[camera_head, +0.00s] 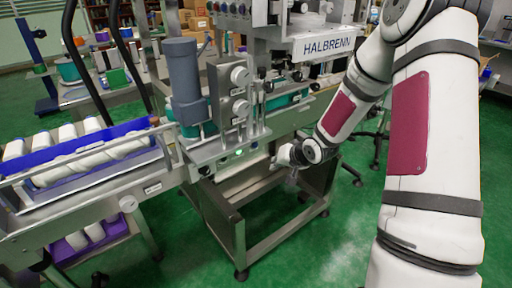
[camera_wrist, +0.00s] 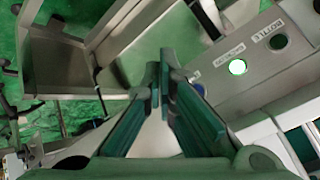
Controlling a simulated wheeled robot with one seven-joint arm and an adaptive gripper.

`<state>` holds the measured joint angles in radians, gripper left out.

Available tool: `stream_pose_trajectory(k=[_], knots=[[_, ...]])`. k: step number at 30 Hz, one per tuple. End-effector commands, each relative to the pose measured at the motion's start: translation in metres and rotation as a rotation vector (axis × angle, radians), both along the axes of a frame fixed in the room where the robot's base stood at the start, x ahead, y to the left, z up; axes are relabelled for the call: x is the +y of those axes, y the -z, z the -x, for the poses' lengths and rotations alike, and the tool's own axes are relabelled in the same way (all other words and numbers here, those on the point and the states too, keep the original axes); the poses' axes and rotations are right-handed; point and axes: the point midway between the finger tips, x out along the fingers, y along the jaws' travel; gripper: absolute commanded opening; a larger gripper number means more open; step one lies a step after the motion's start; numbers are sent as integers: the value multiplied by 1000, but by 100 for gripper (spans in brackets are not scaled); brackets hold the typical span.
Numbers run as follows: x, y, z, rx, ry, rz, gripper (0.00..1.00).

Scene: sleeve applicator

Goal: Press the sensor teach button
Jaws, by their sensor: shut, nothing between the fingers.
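A sloped metal panel (camera_wrist: 255,80) with small round buttons fills the right of the wrist view. One button glows bright green-white (camera_wrist: 237,67). A blue button (camera_wrist: 195,76) is at the panel's left edge, close to my fingertips. A darker round one (camera_wrist: 277,42) is to the right. Small labels sit by them; I cannot read which is the sensor teach button. The lit button also shows in the head view (camera_head: 239,153). My gripper (camera_wrist: 160,72) is shut and empty, with its fingertips just left of the blue button. I cannot tell whether they touch anything.
The HALBRENN machine (camera_head: 325,45) stands behind the panel, with a grey cylinder (camera_head: 186,80) and dials to its left. A conveyor (camera_head: 90,195) with white bottles and a blue rail is at the left. Below my gripper are a metal frame (camera_head: 285,225) and green floor.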

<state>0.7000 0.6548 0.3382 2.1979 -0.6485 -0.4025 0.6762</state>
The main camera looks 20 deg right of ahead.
Motion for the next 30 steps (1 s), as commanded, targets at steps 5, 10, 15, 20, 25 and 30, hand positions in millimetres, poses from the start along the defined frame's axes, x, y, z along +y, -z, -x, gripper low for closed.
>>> stream_pose_trajectory(k=[5, 10, 15, 20, 25, 30], knots=[[7, 2, -23, -2, -2, 1, 0], [13, 2, -45, -2, -2, 0, 0], [17, 0, -62, 0, -1, 1, 0], [20, 0, -71, 1, -1, 0, 0], [20, 0, -74, 1, 0, 0, 0], [20, 0, -74, 1, 0, 0, 0]])
